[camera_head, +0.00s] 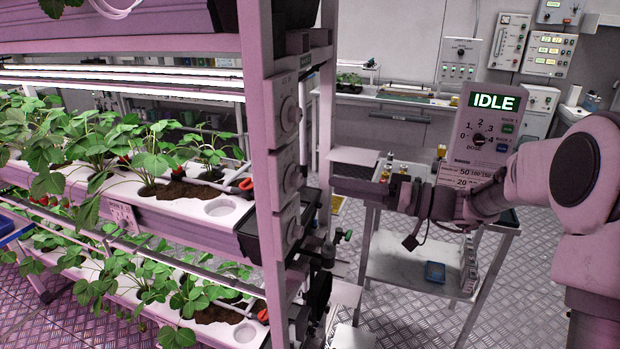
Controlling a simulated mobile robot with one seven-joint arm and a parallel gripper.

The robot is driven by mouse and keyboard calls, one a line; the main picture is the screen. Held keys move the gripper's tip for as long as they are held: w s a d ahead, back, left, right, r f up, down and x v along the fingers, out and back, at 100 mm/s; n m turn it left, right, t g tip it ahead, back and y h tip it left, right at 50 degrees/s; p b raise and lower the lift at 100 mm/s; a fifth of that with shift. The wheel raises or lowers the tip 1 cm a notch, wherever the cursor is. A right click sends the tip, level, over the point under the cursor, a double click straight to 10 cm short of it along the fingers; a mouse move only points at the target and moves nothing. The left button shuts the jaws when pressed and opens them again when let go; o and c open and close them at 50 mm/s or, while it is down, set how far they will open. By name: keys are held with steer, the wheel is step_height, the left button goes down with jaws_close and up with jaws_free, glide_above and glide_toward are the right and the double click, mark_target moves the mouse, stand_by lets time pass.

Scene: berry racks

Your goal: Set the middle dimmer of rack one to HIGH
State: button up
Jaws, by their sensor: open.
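Rack one's near post carries a column of three round dials on grey plates. The middle dimmer (293,177) sits between the upper dial (289,113) and the lower dial (294,231). The dials are seen at a steep angle, so their markings and the middle dimmer's setting cannot be read. My gripper (345,187) reaches in from the right and points left toward the post. It is open and empty, to the right of the middle dimmer at about its height, apparently apart from it. Its fingers are dark and hard to separate from the background.
Strawberry plants fill the rack's white troughs (205,207) at left. Valves and pipework (322,255) stick out below, right of the post. A cart (400,262) and a dosing panel reading IDLE (483,130) stand behind my arm. Metal floor shows at right.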

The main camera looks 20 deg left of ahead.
mark_target(301, 180)
steer(key=a+p, duration=0.1)
steer(key=a, duration=0.6)
steer(key=shift+w+a, duration=0.15)
steer(key=shift+a, duration=0.1)
jaws_close()
